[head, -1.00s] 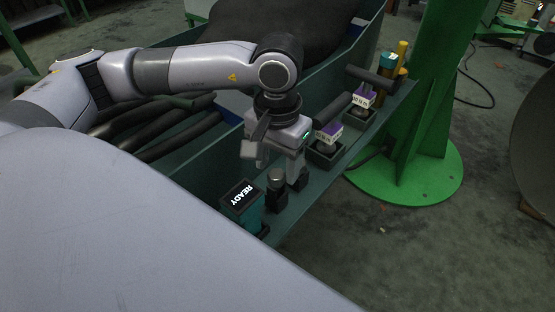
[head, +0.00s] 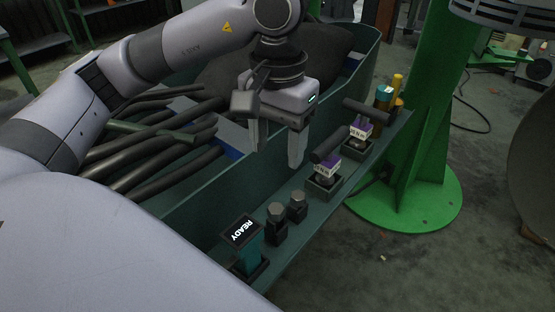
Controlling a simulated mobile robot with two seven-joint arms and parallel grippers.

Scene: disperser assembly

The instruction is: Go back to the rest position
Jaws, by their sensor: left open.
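My left gripper (head: 276,156) comes in from the left and hangs above the green bin and its narrow shelf. Its two grey fingers are apart and nothing is between them. Below and slightly right of it, two dark hex-topped pieces (head: 277,212) (head: 297,202) stand side by side on the shelf, apart from the fingers. My right gripper is not in view.
The green shelf (head: 290,239) also carries a teal device with a READY screen (head: 241,229) and two black-handled tools with purple and white labels (head: 327,169) (head: 360,131). A green post (head: 420,110) stands right. Dark tubes (head: 165,165) lie in the bin.

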